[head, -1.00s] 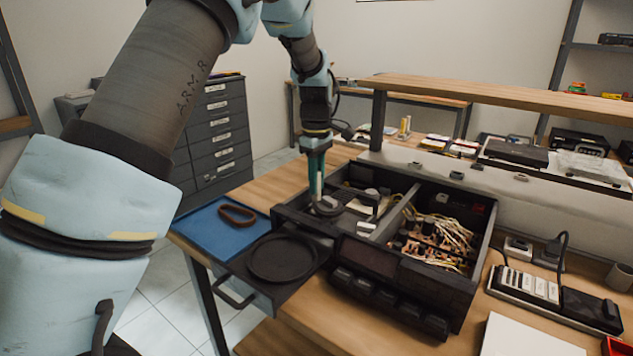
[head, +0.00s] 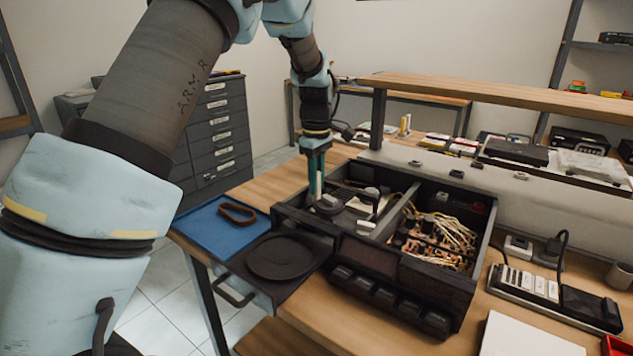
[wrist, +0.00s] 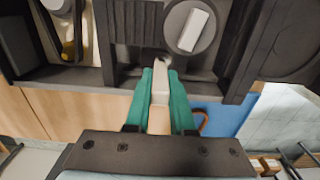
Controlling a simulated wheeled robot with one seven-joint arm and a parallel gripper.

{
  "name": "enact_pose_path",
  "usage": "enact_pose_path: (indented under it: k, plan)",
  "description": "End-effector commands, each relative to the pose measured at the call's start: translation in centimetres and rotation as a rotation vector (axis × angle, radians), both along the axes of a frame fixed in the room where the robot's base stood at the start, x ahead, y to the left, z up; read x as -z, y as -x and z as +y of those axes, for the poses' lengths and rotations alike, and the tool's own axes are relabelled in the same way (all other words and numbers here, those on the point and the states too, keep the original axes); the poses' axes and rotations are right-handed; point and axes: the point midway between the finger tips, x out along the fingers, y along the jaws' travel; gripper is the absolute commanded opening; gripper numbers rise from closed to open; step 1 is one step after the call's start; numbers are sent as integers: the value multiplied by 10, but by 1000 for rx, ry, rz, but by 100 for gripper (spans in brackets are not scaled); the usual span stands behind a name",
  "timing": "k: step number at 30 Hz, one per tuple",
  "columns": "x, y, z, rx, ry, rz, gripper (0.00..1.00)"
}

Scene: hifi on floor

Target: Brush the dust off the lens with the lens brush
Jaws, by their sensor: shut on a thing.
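My gripper (head: 316,180) points down into the left part of an opened black disc player (head: 385,250). In the wrist view, the teal fingers of my gripper (wrist: 161,78) are shut on the pale, flat handle of the lens brush (wrist: 159,88). The brush's far end reaches into the player, beside a round grey part with a white block on it (wrist: 188,30). I cannot make out the lens or its dust; the brush end covers that spot. Whether the bristles touch anything is unclear.
The player's black disc tray (head: 282,257) is pulled out at the front left. A blue mat (head: 213,225) holds a brown loop (head: 238,213). Loose wires (head: 440,235) fill the right compartment. A power strip (head: 545,290) lies to the right. A raised wooden shelf (head: 500,95) stands behind.

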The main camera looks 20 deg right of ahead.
Motion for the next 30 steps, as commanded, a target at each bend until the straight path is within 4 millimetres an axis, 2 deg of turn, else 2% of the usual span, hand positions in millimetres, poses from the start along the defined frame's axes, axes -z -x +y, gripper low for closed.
enact_pose_path:
  k: [30]
  plan:
    - [0,9,16,0,0,0,0]
